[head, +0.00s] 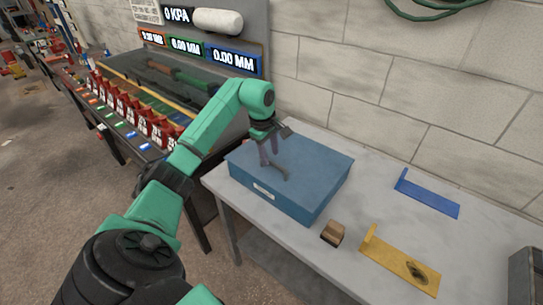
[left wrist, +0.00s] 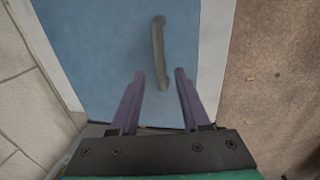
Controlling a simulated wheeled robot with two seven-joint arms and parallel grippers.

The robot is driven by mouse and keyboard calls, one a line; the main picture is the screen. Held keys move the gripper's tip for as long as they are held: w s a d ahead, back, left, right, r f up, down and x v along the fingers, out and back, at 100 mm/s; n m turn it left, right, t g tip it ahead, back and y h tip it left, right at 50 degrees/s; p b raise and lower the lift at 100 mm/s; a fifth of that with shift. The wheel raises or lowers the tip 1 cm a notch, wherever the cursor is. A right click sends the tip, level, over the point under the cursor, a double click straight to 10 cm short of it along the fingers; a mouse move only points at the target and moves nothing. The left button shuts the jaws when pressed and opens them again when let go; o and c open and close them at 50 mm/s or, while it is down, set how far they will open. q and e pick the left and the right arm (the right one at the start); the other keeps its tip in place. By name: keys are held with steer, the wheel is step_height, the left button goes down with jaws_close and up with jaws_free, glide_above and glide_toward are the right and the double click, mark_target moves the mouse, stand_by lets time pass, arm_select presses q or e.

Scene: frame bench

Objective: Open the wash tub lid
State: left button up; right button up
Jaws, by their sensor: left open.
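The wash tub (head: 312,200) is a blue box with a pale label on its front, standing on the grey table. Its flat blue lid (head: 325,158) lies shut on top. A grey bar handle (left wrist: 158,45) on the lid shows in the left wrist view. My left gripper (head: 270,158) is over the lid, pointing down, and partly covers the handle in the head view. In the left wrist view its two fingers (left wrist: 160,73) are apart, with the handle's near end between them in the picture. I cannot tell whether they touch it. My right gripper is not in view.
On the table (head: 300,258) are a small brown block (head: 333,233), a yellow bracket (head: 398,262) and a blue bracket (head: 428,195). A block wall (head: 370,80) stands behind. A bench with several red holders (head: 125,105) is at the left.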

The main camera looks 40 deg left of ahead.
arm_select(q)
steer(key=shift+w+d+f, duration=0.1)
steer(key=shift+w+f, duration=0.05)
steer(key=shift+f, duration=0.4)
steer(key=shift+w+f, duration=0.15)
steer(key=shift+f, duration=0.4)
steer(key=shift+s+f, duration=0.1)
steer(key=shift+s, duration=0.05)
steer(key=c, duration=0.4)
jaws_close()
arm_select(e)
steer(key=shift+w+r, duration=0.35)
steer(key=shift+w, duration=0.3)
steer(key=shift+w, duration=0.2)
